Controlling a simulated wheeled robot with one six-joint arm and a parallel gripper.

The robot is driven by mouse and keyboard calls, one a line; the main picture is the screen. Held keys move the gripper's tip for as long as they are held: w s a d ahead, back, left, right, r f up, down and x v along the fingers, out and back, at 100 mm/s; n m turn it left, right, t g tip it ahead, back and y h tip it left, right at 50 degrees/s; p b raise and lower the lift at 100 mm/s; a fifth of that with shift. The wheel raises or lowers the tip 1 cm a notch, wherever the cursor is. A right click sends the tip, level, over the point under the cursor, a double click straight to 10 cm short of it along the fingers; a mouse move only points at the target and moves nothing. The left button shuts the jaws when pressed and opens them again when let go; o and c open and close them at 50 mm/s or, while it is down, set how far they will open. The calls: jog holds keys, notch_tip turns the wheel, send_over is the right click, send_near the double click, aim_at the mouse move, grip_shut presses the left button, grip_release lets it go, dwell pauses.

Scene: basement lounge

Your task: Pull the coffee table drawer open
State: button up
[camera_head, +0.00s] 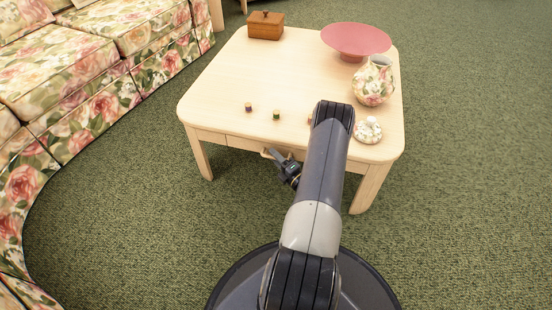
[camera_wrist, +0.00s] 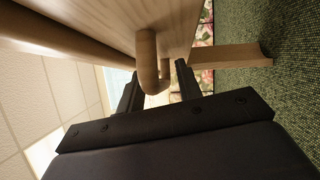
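The light wood coffee table (camera_head: 230,85) stands ahead of me. Its drawer front (camera_head: 242,143) lies under the near edge of the top and looks flush with the apron. A wooden bar handle (camera_head: 266,153) sticks out of it, partly hidden by my gripper (camera_head: 277,156). In the wrist view the rounded handle (camera_wrist: 147,65) reaches out from the wood-grained drawer front (camera_wrist: 108,20). My gripper (camera_wrist: 158,78) has its two dark fingers apart, one on each side of the handle's outer part. Gaps seem to show between fingers and handle; contact is not clear.
On the tabletop are a wooden box (camera_head: 266,27), a pink bowl (camera_head: 356,39), a floral vase (camera_head: 373,82), a small white lidded pot (camera_head: 368,130) and small spools (camera_head: 276,115). A floral sofa (camera_head: 75,90) stands left. Green carpet (camera_head: 120,210) is open in front.

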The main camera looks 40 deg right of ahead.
jog(key=shift+c, duration=0.5)
grip_shut()
jog(key=shift+s, duration=0.1)
